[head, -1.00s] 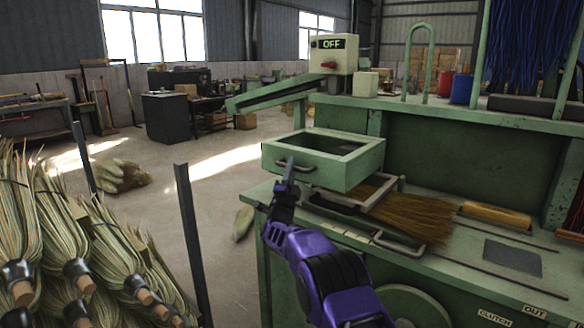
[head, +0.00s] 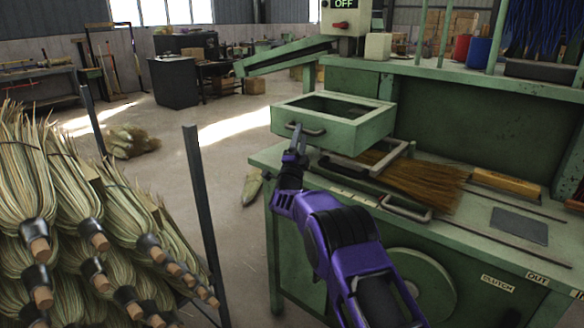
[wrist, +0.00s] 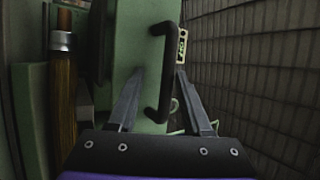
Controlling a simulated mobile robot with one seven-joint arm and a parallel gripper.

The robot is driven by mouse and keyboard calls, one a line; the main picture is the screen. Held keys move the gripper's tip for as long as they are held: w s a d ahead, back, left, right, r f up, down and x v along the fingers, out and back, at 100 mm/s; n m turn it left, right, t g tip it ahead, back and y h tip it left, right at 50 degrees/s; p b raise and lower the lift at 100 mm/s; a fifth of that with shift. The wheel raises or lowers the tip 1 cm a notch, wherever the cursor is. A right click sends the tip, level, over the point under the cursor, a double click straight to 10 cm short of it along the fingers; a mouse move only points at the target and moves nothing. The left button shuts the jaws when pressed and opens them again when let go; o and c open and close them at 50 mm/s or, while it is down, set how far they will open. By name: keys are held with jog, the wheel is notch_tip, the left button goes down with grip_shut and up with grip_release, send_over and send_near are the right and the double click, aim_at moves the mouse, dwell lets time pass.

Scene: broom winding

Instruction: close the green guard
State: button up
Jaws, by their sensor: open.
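The green guard (head: 335,128), a box-like frame with an opening on top and a dark handle (head: 305,130) on its front, stands raised above the bench beside the broom bristles. My gripper (head: 298,136) is at this handle, its fingers pointing up in the head view. In the wrist view, the guard's green face (wrist: 130,60) fills the middle and the black handle (wrist: 167,70) shows between my two open fingers (wrist: 160,75). The fingers are apart and not closed on the handle. I cannot tell whether either finger touches it.
The brown broom (head: 420,180) lies on the green bench (head: 470,250), near a second handled frame (head: 405,208). A grey post (head: 200,210) and a pile of brooms (head: 70,220) stand at the left. A control box with an OFF display (head: 345,18) is above. Floor behind is open.

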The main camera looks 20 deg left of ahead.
jog(key=v, duration=1.6)
jog(key=shift+r, duration=0.25)
